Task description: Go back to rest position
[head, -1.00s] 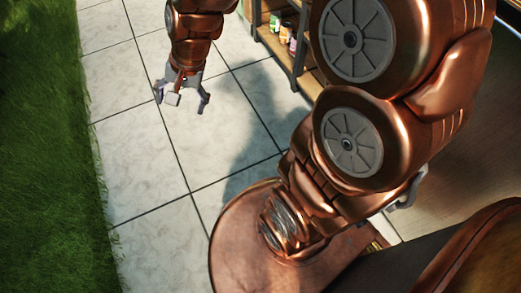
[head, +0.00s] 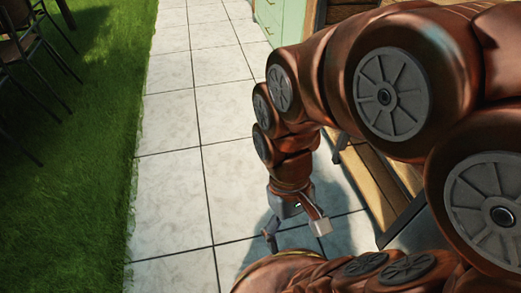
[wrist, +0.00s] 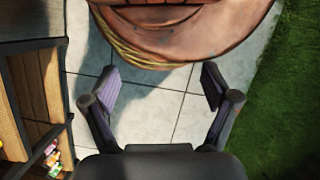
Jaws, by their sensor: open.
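My gripper is open and empty, pointing down over the pale paved floor (head: 180,190). In the wrist view my gripper (wrist: 160,88) shows its two fingers spread wide, with only paving between them.
A wooden shelf (wrist: 32,85) with several small colourful items (wrist: 53,157) stands beside the gripper. A green cabinet (head: 270,18) stands at the top. Grass (head: 85,130) and dark garden chairs (head: 28,45) lie to the left. The paved strip between is clear.

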